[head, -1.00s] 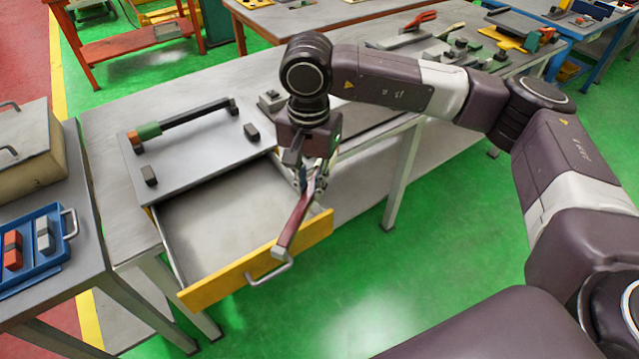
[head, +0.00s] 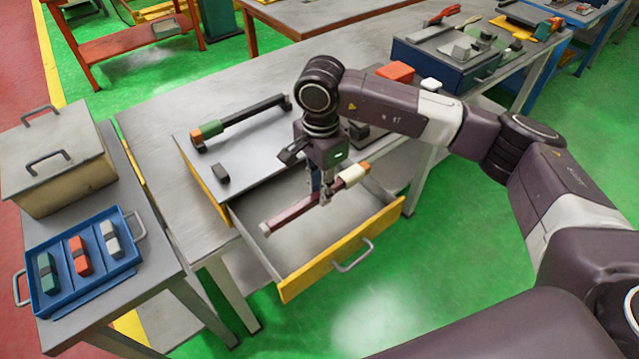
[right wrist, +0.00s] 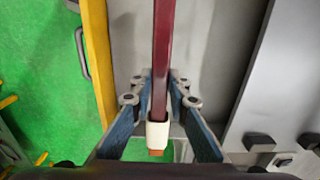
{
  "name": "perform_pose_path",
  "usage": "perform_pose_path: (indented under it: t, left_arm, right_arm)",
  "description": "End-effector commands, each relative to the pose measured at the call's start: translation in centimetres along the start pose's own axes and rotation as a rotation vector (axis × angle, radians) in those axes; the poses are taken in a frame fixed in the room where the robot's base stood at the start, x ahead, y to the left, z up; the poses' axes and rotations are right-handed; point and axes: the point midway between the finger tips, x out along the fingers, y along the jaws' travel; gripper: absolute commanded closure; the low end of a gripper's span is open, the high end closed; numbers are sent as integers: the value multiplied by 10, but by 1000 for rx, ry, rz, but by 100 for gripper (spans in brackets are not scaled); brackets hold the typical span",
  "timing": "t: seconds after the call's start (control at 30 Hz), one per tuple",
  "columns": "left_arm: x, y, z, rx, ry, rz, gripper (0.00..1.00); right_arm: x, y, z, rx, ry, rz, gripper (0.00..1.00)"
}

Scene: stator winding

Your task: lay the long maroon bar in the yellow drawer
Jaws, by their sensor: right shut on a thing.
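The long maroon bar (head: 298,212) has a cream band and an orange-red end at the right. It also shows in the right wrist view (right wrist: 162,55). My right gripper (head: 326,197) is shut on it, with fingers on both sides (right wrist: 161,108). The bar is held above the open yellow drawer, roughly along its front. The drawer's yellow front (head: 345,247) has a grey handle, and its grey inside looks empty. In the wrist view, green floor shows near the bar's cream end. My left gripper is not in view.
A grey plate (head: 255,150) with a dark bar and small blocks lies on the bench above the drawer. At left, a side table carries a blue tray (head: 90,285) with several blocks and a lidded box (head: 50,160). Green floor is clear in front.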

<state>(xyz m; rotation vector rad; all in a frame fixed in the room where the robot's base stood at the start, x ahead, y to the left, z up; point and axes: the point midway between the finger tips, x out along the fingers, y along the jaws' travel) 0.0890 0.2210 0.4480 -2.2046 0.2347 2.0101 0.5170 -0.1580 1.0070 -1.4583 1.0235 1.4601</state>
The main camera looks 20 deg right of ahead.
Motion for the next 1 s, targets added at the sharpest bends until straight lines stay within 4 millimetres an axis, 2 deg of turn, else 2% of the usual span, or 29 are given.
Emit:
perform_pose_path:
  t: [0.2, 0.5, 0.7, 1.0]
  left_arm:
    - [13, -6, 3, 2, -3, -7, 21]
    - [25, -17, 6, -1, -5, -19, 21]
    - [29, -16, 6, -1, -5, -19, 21]
    - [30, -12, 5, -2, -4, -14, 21]
  right_arm:
    - [29, 0, 1, -1, -1, 0, 100]
    - [60, 0, 1, -2, -1, -1, 100]
    - [70, -1, 0, -2, 0, -3, 100]
    - [73, -1, 0, -2, 0, -2, 100]
